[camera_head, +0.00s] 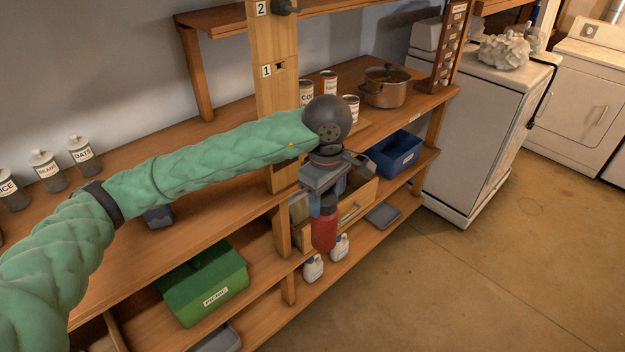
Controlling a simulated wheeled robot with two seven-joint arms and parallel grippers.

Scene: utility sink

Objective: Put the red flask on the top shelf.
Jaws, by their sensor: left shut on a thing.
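My left gripper (325,192) is at the end of the green-sleeved arm that comes in from the left. It points down and is shut on the red flask (324,232). The flask hangs upright below the jaws, in front of the shelving unit; its upper part is partly hidden by the gripper. The top shelf (222,22) is a wooden board at the upper middle, running out of view at the top. The gripper and flask are well below it. My right gripper is not in view.
The middle shelf holds a copper-coloured pot (386,87), several cans and labelled jars (83,155). Below are a blue bin (396,152), a wooden drawer (352,208), a green box (203,284) and white bottles (313,268). A wooden post (272,95) stands behind the arm. Open floor lies right.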

